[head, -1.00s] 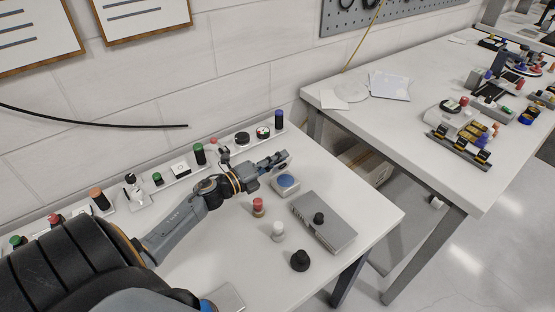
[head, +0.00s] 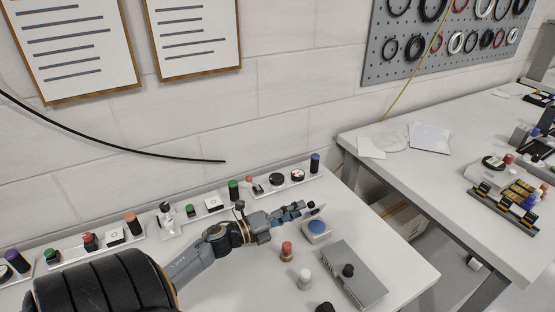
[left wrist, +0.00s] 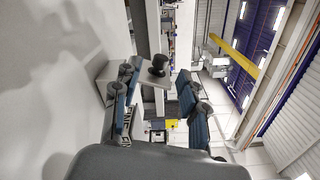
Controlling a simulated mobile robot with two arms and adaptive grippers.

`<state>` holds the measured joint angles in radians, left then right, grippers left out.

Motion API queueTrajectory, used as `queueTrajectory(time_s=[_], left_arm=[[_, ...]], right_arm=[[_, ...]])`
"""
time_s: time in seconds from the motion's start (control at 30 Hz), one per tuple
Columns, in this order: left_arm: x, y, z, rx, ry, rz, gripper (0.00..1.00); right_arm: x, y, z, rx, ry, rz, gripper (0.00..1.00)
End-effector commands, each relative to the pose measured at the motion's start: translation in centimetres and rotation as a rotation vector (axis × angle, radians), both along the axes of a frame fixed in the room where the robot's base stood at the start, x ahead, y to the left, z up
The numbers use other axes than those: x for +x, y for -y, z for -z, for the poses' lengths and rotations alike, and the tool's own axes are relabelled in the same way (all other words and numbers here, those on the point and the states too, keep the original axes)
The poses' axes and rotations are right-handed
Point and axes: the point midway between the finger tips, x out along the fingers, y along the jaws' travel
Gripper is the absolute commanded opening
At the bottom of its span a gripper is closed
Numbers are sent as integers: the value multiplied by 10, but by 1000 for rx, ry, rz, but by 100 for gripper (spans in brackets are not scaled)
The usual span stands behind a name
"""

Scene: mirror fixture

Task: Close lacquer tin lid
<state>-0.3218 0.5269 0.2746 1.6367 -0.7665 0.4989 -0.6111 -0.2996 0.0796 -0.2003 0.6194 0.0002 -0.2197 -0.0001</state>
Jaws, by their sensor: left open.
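Nothing in view is clearly marked as a lacquer tin. A flat grey box with a black knob on top (head: 366,283) lies near the right edge of my white table. My left gripper (head: 313,209) is open and empty. It is above the table, behind a small grey block with a blue round top (head: 317,227), and left of and beyond the flat box. In the left wrist view a black knob (left wrist: 159,65) on a grey surface shows beyond the open fingers (left wrist: 157,95). My right gripper is not in view.
A red-topped peg (head: 287,250) and a white peg (head: 304,279) stand in front of the gripper. A rail with several coloured buttons (head: 213,204) runs along the wall. A second white table (head: 420,177) stands to the right, across a gap.

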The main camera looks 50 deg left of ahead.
Motion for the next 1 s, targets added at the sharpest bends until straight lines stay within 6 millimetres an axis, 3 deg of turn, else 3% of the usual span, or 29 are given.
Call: queueTrajectory(time_s=[0.1, 0.33, 0.77, 1.0], left_arm=[[-26, -7, 2, -1, -4, -1, 42], [-56, -16, 1, 0, -2, -1, 42], [-61, -18, -1, 0, 0, -1, 42], [-61, -18, -29, 0, 0, 0, 42]], right_arm=[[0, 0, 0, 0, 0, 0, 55], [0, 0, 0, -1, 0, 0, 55], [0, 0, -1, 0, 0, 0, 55], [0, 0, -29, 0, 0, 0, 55]])
